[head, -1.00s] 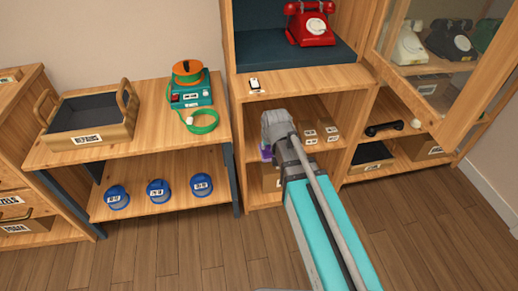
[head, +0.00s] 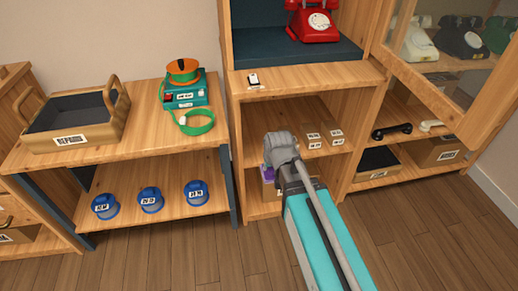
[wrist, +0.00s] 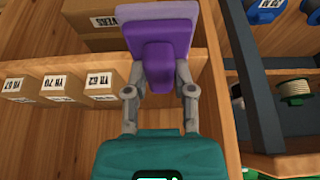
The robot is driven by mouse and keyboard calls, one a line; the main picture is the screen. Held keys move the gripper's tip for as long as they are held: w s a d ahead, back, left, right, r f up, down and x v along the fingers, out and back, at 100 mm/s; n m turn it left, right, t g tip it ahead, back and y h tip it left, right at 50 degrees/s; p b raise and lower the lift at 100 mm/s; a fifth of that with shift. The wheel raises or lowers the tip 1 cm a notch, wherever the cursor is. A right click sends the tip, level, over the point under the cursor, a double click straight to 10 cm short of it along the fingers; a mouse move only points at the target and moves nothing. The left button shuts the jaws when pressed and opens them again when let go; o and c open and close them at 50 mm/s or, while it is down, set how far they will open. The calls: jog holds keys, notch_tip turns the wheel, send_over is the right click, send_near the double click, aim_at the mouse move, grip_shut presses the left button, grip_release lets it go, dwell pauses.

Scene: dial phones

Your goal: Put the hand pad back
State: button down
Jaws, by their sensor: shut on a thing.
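The hand pad (wrist: 165,45) is purple with a paler lavender slab, and it fills the top middle of the wrist view. My gripper (wrist: 160,80) is shut on its purple grip, one finger on each side. In the head view a small purple part of the pad (head: 268,173) shows at the left of my arm's end, in front of the lower shelves of the middle cabinet (head: 238,150). My arm hides the rest of the pad and the gripper there. I cannot tell whether the pad touches a shelf.
Several small labelled boxes (wrist: 50,88) stand on the shelf close to the pad, with a larger cardboard box (wrist: 88,20) beyond. A side table with a wooden tray (head: 75,138) and blue lidded pots (head: 150,200) stands left. A glass door (head: 440,60) hangs open at right.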

jog(key=w+a, duration=0.1)
jog(key=w, duration=0.4)
jog(key=w+a, duration=0.2)
jog(key=w, duration=0.4)
jog(key=w+a, duration=0.2)
jog(key=w, duration=0.4)
jog(key=shift+w, duration=0.2)
jog(key=shift+f, duration=0.1)
jog(key=shift+f+b, duration=1.7)
jog(key=shift+b, duration=0.1)
jog(key=shift+f, duration=0.2)
jog(key=shift+c, duration=2.2)
grip_release()
jog(key=shift+r, duration=0.1)
jog(key=shift+r, duration=0.2)
